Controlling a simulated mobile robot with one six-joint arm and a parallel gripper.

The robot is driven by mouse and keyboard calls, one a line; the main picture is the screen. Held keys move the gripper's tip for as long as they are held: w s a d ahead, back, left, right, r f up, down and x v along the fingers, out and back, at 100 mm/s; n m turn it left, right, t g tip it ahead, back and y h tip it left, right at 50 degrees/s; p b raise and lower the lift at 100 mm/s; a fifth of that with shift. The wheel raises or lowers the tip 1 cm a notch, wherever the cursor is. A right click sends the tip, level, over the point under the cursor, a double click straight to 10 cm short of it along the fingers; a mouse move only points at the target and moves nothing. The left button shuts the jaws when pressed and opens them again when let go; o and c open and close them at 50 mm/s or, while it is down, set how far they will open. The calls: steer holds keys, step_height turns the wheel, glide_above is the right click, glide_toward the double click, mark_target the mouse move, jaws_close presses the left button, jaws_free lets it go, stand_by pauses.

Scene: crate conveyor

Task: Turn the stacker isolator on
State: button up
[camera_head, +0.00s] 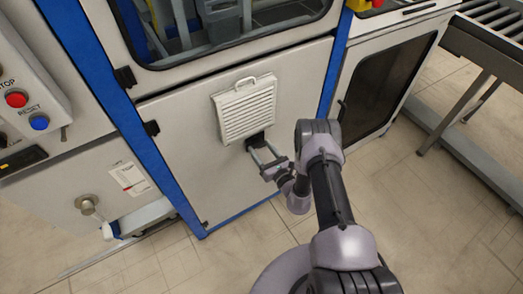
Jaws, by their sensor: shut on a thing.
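My gripper (260,149) is at the grey cabinet door, just below a white louvred vent (247,108). Its two fingers reach up to a small dark part (257,138) on the door and are shut on it. The fingers partly cover this part, so I cannot tell its shape, its setting or whether it is the stacker isolator. A round grey knob (87,204) with a lever pointing down to the right is on the lower left panel, well away from my gripper. A white label (130,177) is beside it. Its text is too small to read.
A control panel with a red button (16,99) and a blue reset button (39,122) is at the upper left. Blue posts (150,140) frame the door. A dark-windowed door (385,85) and a roller conveyor (490,25) are on the right. The tiled floor (440,220) at lower right is clear.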

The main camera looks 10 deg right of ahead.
steer(key=m+b, duration=0.1)
steer(key=m, duration=0.2)
steer(key=shift+f+m+b, duration=0.15)
steer(key=shift+m+b, duration=0.15)
steer(key=m+b, duration=0.1)
steer(key=m, duration=0.3)
steer(key=shift+d+m+b, duration=0.1)
steer(key=shift+m+b, duration=0.2)
steer(key=shift+b, duration=0.05)
steer(key=m+b, duration=0.1)
steer(key=m, duration=0.3)
steer(key=shift+f, duration=0.1)
steer(key=shift+m+b, duration=0.35)
steer(key=shift+m, duration=1.75)
steer(key=o, duration=1.4)
steer(key=shift+w, duration=0.1)
steer(key=shift+c, duration=0.2)
steer(key=shift+d, duration=0.1)
